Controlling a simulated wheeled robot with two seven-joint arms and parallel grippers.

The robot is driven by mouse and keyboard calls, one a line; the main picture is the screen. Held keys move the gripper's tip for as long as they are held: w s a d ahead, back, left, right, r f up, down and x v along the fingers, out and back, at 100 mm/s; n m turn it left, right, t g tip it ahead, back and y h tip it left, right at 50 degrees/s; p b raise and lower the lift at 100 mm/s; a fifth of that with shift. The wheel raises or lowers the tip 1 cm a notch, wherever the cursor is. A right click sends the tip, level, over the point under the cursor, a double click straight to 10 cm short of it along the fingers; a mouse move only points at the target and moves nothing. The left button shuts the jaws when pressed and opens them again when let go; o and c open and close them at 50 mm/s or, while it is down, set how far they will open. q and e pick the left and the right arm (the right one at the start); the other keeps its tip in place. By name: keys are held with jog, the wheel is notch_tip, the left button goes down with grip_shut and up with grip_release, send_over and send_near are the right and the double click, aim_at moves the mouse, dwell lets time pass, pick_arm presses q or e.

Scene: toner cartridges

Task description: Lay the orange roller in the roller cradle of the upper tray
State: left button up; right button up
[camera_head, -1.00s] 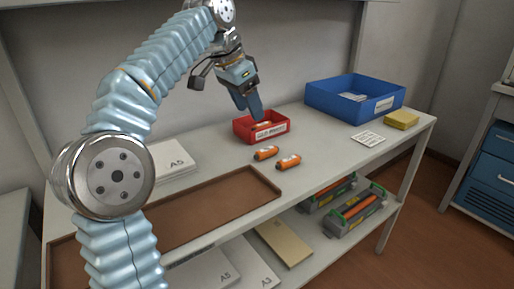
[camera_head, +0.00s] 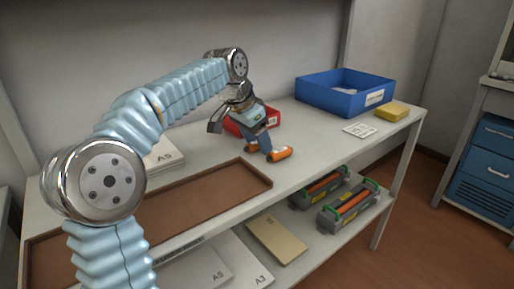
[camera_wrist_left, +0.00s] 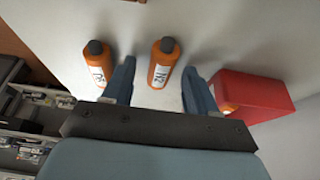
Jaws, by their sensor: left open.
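My left gripper (camera_head: 259,150) is open and points down over the tabletop, beside the red bin. In the left wrist view one cylinder (camera_wrist_left: 163,65) lies in line with the gap between the open fingers (camera_wrist_left: 160,75); contact is not visible. The other cylinder (camera_wrist_left: 96,65) lies outside the fingers, to the left; in the head view it (camera_head: 281,154) is right of the fingertips. Two grey trays, rear (camera_head: 324,187) and front (camera_head: 336,222), have green ends and orange bars on the lower shelf. Their cradles are too small to tell.
The red bin (camera_wrist_left: 250,92) is close beside the right-hand finger in the wrist view. A brown tray (camera_head: 185,208) lies at the table front. A blue bin (camera_head: 335,97), a yellow block (camera_head: 391,112) and a white card (camera_head: 359,130) are at the right. The tabletop between is clear.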

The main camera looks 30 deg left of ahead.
pick_arm(q)
grip_shut()
dwell(0.3)
jog(key=shift+r, duration=0.15)
